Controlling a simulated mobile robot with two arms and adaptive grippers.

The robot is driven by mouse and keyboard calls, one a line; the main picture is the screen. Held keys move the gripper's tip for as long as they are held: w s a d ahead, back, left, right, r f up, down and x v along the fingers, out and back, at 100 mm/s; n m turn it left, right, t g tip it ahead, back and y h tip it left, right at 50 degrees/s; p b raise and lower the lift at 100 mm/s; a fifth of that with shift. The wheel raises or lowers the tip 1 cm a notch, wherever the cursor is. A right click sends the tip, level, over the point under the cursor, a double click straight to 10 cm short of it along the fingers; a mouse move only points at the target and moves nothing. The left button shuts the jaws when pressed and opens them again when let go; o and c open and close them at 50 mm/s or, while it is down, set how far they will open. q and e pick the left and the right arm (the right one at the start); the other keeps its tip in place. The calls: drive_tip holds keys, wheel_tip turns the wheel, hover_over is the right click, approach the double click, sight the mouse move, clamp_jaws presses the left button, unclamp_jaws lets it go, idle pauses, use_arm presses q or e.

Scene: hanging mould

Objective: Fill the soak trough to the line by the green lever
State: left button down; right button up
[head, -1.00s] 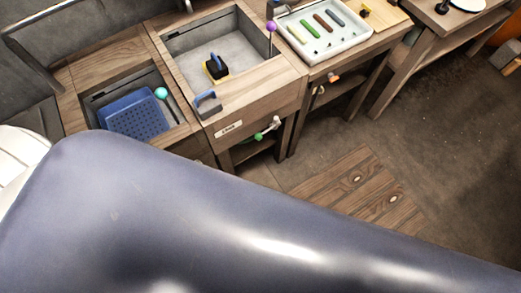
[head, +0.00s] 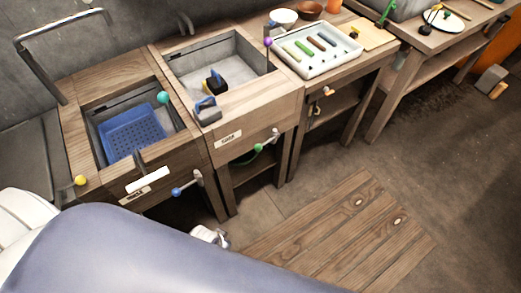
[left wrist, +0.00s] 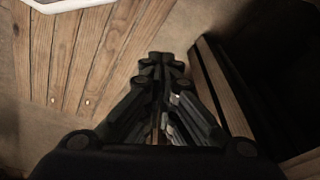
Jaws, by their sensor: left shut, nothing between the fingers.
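Two sunken basins stand side by side in wooden benches in the head view, each with a label too small to read. The right basin (head: 207,60) is grey inside. I cannot tell a fill line or water level. My left gripper (left wrist: 162,60) is shut and empty in the left wrist view, above the floor. My right gripper is not in view.
A purple ball (head: 267,42), teal ball (head: 163,97) and yellow ball (head: 81,180) mark the benches. A white tray (head: 345,60) holds coloured bars. My arm link fills the lower left.

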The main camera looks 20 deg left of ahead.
use_arm(q)
drive_tip(key=w+r+m+t+h+b, duration=0.5)
drive_tip(key=w+r+m, duration=0.5)
drive_tip(key=w+r, duration=1.3)
wheel_tip(320, 180, up, 3)
drive_tip(key=shift+w+d+r+t+b, duration=0.2)
drive_tip(key=shift+d+t+b, duration=0.15)
drive_tip(key=shift+t, duration=0.85)
